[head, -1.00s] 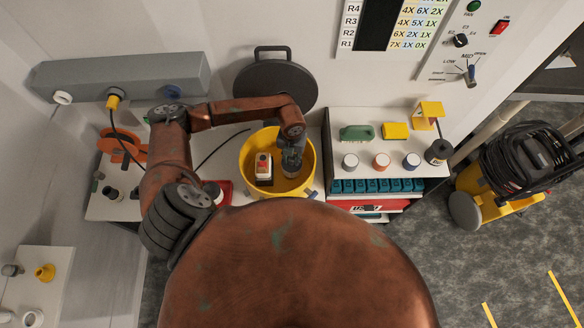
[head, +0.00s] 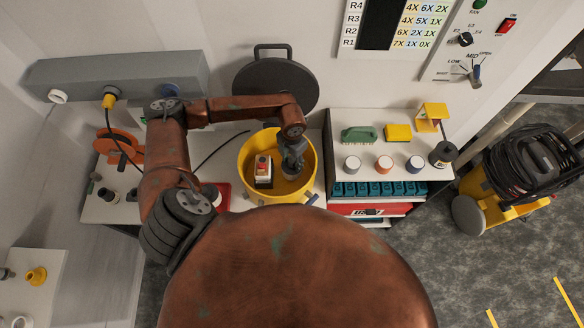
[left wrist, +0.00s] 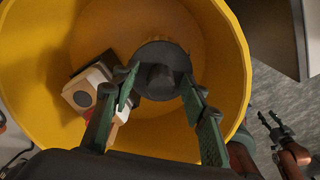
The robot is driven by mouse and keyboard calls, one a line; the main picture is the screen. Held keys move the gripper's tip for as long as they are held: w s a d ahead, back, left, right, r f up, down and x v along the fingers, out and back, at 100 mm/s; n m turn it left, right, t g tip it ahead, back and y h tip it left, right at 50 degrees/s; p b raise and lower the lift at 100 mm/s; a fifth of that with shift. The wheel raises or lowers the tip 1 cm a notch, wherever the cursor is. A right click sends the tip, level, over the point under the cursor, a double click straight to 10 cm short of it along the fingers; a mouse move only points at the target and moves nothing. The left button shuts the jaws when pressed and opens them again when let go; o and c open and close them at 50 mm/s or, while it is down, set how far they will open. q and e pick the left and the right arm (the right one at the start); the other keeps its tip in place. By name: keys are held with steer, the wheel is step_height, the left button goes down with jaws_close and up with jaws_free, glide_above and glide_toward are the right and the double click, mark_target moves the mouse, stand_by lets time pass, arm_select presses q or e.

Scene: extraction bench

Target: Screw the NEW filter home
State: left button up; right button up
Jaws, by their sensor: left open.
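My left gripper (left wrist: 160,105) reaches down into a yellow drum (left wrist: 228,40); its green fingers are open. Between and beyond the fingertips is a dark round piece with a raised hub (left wrist: 160,52) on the drum floor. It may be the filter, but no label shows. The fingers stand either side of the hub, and I cannot tell if they touch it. In the head view, the left gripper (head: 292,162) is in the right part of the drum (head: 247,160) and covers most of this piece. My right gripper (left wrist: 272,122) shows small at the right edge of the left wrist view.
A white block with a red part (head: 263,168) is in the drum, left of the gripper. A dark round lid (head: 275,85) leans behind. A shelf (head: 375,150) with jars, a green brush (head: 359,134) and a yellow block (head: 398,132) stands right. A coiled-hose machine (head: 520,170) is beyond.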

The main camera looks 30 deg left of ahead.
arm_select(q)
steer(key=n+p, duration=0.2)
steer(key=n, duration=0.3)
steer(key=shift+r, duration=0.15)
steer(key=n+p, duration=0.2)
steer(key=n, duration=0.3)
steer(key=shift+n+p, duration=0.5)
steer(key=shift+n, duration=0.2)
steer(key=n+p, duration=0.4)
steer(key=n, duration=0.3)
steer(key=shift+d+r+n+p, duration=0.1)
steer(key=shift+n+p, duration=0.2)
steer(key=shift+n, duration=0.1)
steer(key=shift+n+p, duration=0.3)
steer(key=shift+n, duration=0.4)
steer(key=shift+f, duration=0.25)
steer(key=shift+c, duration=0.5)
